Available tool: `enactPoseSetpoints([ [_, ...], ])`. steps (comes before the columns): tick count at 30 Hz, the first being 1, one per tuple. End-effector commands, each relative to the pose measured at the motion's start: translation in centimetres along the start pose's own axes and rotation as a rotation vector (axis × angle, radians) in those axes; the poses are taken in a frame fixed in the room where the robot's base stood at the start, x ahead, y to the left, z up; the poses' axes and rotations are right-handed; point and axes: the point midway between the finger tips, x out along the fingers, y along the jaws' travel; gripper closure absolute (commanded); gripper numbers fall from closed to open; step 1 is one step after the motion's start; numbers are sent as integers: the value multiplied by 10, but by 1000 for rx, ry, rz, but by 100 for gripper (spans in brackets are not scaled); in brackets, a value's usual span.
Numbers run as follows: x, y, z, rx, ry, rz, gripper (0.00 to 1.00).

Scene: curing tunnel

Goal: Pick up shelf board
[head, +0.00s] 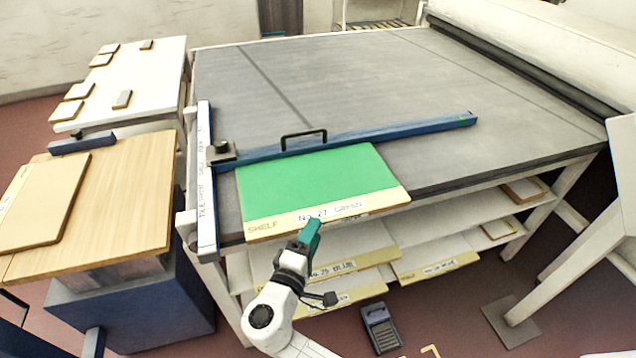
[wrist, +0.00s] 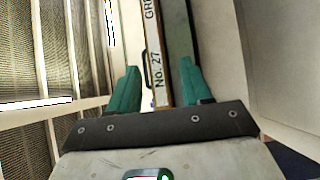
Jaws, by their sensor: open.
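The shelf board (head: 315,178) lies flat on the grey table, green on top with a cream front edge marked "SHELF" and "No. 27". Its front edge is at the table's front edge. My gripper (head: 312,226) is at the middle of that front edge. In the wrist view, the teal fingers of my gripper (wrist: 159,66) are open, one on each side of the shelf board's labelled edge (wrist: 156,62). A gap shows between the edge and each finger. The lower finger is mostly hidden in the head view.
A blue straightedge (head: 390,132) with a black handle lies behind the board. Lower shelves hold more labelled boards (head: 437,262) below my gripper. A wooden-topped cabinet (head: 125,190) stands left. The table's right side is clear.

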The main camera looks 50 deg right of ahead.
Motion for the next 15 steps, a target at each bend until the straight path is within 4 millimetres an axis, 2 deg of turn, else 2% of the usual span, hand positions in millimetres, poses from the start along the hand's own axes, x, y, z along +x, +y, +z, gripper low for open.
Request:
enactPoseSetpoints([
  [1, 9, 6, -2, 1, -4, 0, 51],
  [6, 30, 4, -3, 0, -3, 1, 51],
  [15, 36, 3, -4, 0, 0, 0, 51],
])
